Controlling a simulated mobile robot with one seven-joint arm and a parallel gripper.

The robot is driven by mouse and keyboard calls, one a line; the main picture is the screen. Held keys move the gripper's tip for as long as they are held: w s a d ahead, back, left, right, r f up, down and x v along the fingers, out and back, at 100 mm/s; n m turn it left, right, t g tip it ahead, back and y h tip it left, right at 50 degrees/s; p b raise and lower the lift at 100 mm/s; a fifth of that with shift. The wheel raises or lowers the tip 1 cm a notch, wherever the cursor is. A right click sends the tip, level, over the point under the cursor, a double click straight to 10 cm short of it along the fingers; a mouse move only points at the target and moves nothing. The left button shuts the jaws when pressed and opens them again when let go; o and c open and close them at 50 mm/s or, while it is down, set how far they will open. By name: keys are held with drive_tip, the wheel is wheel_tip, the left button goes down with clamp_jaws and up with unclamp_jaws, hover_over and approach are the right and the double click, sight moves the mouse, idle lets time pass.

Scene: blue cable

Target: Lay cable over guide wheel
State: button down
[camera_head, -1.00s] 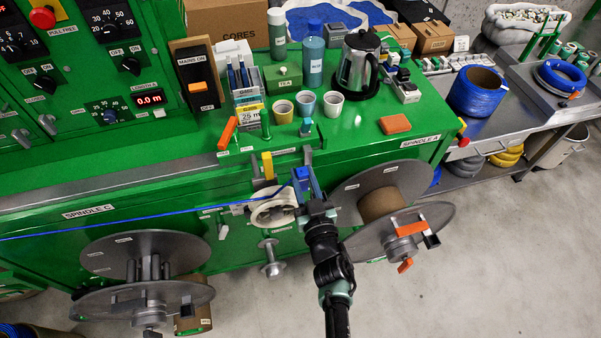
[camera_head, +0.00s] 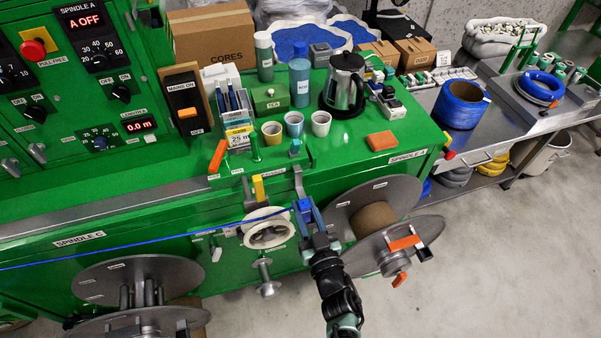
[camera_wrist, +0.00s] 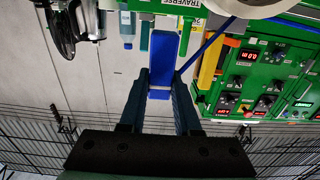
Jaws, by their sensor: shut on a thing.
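The blue cable (camera_head: 150,240) comes in taut from the left edge of the head view, rising toward my gripper (camera_head: 306,208). My gripper is shut on its blue end piece, which shows between the fingers in the wrist view (camera_wrist: 163,60). The cream guide wheel (camera_head: 254,240) is on the green machine's front, just left of my gripper. The cable crosses the wheel's upper part in the head view; I cannot tell whether it rests in the groove. In the wrist view the cable (camera_wrist: 206,48) runs up toward the wheel's pale rim (camera_wrist: 236,7).
The Spindle A reel (camera_head: 405,192) stands close to the right of my gripper, with an orange handle (camera_head: 404,243). A yellow lever (camera_head: 258,188) is above the wheel. Spindle C (camera_head: 140,278) is at lower left. Cups and a kettle (camera_head: 345,88) stand on the machine top.

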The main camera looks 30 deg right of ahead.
drive_tip(key=shift+s+d+f+p, duration=0.1)
drive_tip(key=shift+s+d+p, duration=0.1)
drive_tip(key=shift+s, duration=0.5)
drive_tip(key=shift+s+d+f+p, duration=0.1)
drive_tip(key=shift+s+d+p, duration=0.05)
drive_tip(key=shift+s, duration=0.5)
